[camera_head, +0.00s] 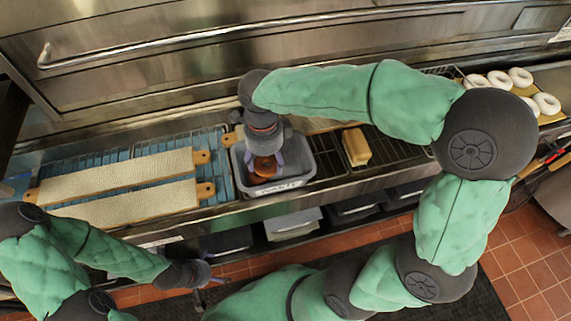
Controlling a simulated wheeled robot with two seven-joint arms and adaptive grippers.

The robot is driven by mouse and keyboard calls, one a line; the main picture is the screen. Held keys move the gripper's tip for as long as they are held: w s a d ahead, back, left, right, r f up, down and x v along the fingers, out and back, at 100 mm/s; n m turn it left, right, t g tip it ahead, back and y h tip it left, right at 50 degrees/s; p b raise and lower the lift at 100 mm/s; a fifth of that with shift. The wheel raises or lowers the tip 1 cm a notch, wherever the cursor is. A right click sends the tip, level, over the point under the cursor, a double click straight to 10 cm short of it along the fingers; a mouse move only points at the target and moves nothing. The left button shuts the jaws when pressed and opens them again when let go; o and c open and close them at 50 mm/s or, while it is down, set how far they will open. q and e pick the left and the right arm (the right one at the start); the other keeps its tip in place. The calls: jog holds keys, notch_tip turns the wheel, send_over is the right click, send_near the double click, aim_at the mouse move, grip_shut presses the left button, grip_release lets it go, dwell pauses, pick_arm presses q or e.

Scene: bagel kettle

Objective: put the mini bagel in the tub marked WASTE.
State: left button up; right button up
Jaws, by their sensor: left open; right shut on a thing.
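The grey tub (305,164) stands on the steel counter and has small dark lettering on its front wall, too small to read. My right gripper (264,160) reaches down over the tub and is shut on the brown mini bagel (263,168). The bagel is at or inside the tub's opening; I cannot tell whether it touches the bottom. My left gripper (212,278) is open and empty, low in front of the counter, away from the tub.
Two cloth-covered boards (120,172) lie on the rack left of the tub. A yellow block (356,146) sits on the dark grate to the right. Several white rings (498,80) lie at the far right. More tubs (292,224) stand on the shelf below.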

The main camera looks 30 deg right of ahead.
jog(key=b, duration=0.3)
send_over(288, 170)
notch_tip(288, 170, down, 7)
jog(key=shift+s+a+r, duration=0.1)
jog(key=shift+a, duration=0.05)
jog(key=shift+d+f+b, duration=0.2)
jog(key=shift+f+b, duration=0.4)
jog(key=shift+f, duration=1.1)
jog(key=shift+f, duration=0.1)
jog(key=shift+f, duration=0.1)
jog(key=o, duration=0.8)
jog(key=shift+r, duration=0.25)
notch_tip(288, 170, up, 12)
jog(key=p, duration=0.4)
